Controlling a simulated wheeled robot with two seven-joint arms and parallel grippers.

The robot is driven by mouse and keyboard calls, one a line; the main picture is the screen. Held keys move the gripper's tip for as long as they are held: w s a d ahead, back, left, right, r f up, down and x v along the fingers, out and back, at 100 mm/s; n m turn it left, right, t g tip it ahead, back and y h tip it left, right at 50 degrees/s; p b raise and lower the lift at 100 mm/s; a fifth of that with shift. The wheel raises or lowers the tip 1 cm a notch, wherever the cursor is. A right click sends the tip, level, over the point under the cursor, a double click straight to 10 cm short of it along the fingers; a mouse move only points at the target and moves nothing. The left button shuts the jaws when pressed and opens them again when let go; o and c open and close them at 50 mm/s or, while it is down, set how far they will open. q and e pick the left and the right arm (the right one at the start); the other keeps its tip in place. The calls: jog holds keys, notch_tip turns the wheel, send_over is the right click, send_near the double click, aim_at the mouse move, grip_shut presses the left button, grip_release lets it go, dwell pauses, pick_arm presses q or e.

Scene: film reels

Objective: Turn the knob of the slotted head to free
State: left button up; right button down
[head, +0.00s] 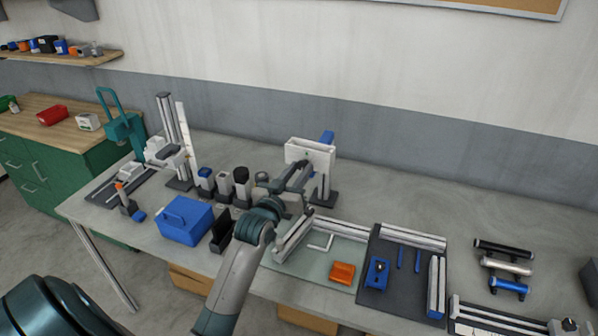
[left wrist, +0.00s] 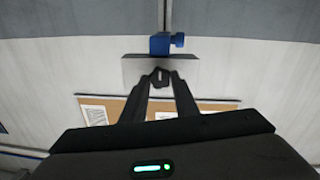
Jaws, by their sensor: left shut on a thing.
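The slotted head (head: 298,147) is a white block with a long slot along its top, held up on a stand at the back middle of the table. It also shows as a grey plate in the left wrist view (left wrist: 133,70). My left gripper (head: 304,168) reaches up to the front face of the head. In the left wrist view, the fingertips of my left gripper (left wrist: 161,76) close together on the small knob at the plate's edge. The fingers hide most of the knob, so its turn position cannot be told. My right gripper is not in view.
A blue clamp (head: 327,137) sits behind the head; it also shows in the left wrist view (left wrist: 160,44). Left of my arm stand a blue box (head: 186,222) and several small bottles. A green mat (head: 290,263) and a dark tray (head: 388,299) lie to the right.

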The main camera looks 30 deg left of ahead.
pick_arm(q)
jog(key=shift+f+n, duration=0.15)
jog(key=shift+n, duration=0.15)
jog(key=o, duration=1.1)
jog(key=shift+c, duration=0.2)
jog(key=shift+s, duration=0.1)
jog(key=shift+s+d+b, duration=0.1)
jog(key=shift+s+b, duration=0.25)
jog(key=shift+s, duration=0.15)
jog(key=s+d+b, duration=0.2)
jog(key=s+b, duration=0.3)
jog(key=s, duration=1.1)
jog(key=shift+d+b, duration=0.35)
jog(key=shift+b, duration=0.05)
